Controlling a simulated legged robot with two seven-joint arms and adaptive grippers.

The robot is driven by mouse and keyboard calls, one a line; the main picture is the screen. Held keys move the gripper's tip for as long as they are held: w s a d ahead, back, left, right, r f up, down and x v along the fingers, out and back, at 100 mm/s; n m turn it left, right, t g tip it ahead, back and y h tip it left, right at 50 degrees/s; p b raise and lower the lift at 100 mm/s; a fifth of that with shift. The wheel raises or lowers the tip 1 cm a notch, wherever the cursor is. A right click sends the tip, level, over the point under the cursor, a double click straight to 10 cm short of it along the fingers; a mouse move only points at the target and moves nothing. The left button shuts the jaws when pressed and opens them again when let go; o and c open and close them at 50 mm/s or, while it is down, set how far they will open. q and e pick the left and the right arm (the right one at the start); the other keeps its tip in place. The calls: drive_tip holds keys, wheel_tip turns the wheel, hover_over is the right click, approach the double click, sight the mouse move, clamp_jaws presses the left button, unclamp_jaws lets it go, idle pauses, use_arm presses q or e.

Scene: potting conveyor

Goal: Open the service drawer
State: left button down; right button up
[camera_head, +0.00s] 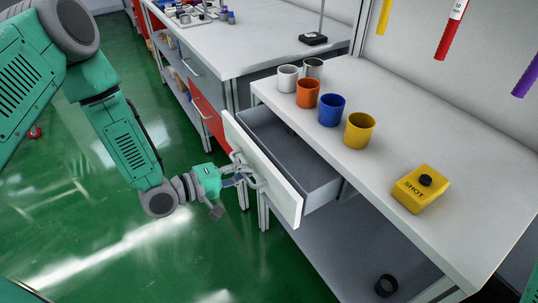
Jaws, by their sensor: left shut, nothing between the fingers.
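The service drawer (290,199) is under the near bench top and stands pulled out, with its white front turned toward my left arm. Its grey inside shows and the visible part looks empty. My left gripper (245,180) is at the handle on the outer face of the drawer front. Its fingers are shut with nothing between them. The fingers overlap the handle in the picture, so I cannot tell whether they touch it. My right gripper is not in view.
On the bench top (400,163) stand white, metal, orange (308,93), blue (331,110) and yellow cups. A yellow box with a black button (421,189) is nearer. A black ring (386,285) lies on the lower shelf. Green floor at left is mostly clear.

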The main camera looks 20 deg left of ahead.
use_arm(q)
drive_tip(key=a+f+p+v, duration=0.1)
drive_tip(key=f+p+v, duration=0.2)
drive_tip(key=v, duration=1.1)
drive_tip(key=c, duration=1.6)
unclamp_jaws()
drive_tip(key=shift+s+f, duration=0.1)
drive_tip(key=shift+s, duration=0.15)
drive_tip(key=v, duration=1.2)
drive_tip(key=shift+f, duration=0.1)
